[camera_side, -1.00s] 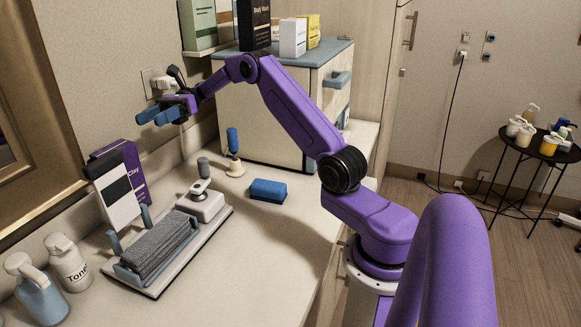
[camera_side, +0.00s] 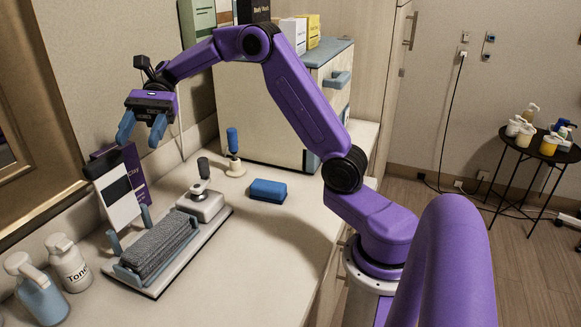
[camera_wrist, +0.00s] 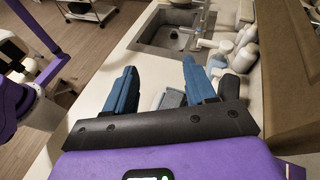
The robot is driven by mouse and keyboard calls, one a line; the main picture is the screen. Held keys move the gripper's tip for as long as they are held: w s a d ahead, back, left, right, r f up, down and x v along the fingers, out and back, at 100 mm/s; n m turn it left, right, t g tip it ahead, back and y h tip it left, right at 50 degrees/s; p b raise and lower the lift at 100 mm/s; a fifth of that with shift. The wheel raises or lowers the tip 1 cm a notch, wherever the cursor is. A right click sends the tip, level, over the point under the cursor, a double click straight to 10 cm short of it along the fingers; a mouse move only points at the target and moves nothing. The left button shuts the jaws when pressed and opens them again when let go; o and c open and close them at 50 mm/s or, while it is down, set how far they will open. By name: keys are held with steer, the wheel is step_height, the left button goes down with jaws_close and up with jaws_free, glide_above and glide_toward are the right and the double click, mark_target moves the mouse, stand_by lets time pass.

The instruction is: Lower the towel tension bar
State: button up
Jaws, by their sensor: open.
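At the plate's far end is a white block (camera_side: 205,207) with a dark-gripped lever (camera_side: 203,170) standing upright. I cannot tell for certain which part is the tension bar. My gripper (camera_side: 138,142) is open and empty, its blue fingers angled down, in the air above and behind the towel holder. In the wrist view, my gripper (camera_wrist: 160,66) has a small blue-grey part (camera_wrist: 172,98) showing between its fingers.
A blue block (camera_side: 268,190) and a blue-handled tool (camera_side: 233,150) on a stand are to the right. A cabinet (camera_side: 265,115) stands behind. The wrist view shows a sink (camera_wrist: 170,38).

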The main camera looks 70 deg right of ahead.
steer(key=s+a+n+g+h, duration=0.1)
steer(key=s+a+n+h, duration=0.3)
steer(key=s, duration=0.4)
steer(key=s+a+n+g+h, duration=0.1)
steer(key=s+a+n+h, duration=0.15)
steer(key=s+n, duration=0.4)
steer(key=s+d+n+t+h, duration=0.3)
steer(key=s+n, duration=0.3)
steer(key=s, duration=0.2)
steer(key=s+d+f+n+t+h, duration=0.1)
steer(key=s+d+n+t+h, duration=0.1)
steer(key=s+n, duration=0.4)
steer(key=shift+s+d+f+t+h, duration=0.2)
steer(key=shift+s+d+t+h, duration=0.35)
steer(key=shift+s+d, duration=0.75)
steer(key=shift+w+d, duration=0.1)
steer(key=shift+w, duration=0.05)
steer(key=shift+r, duration=0.1)
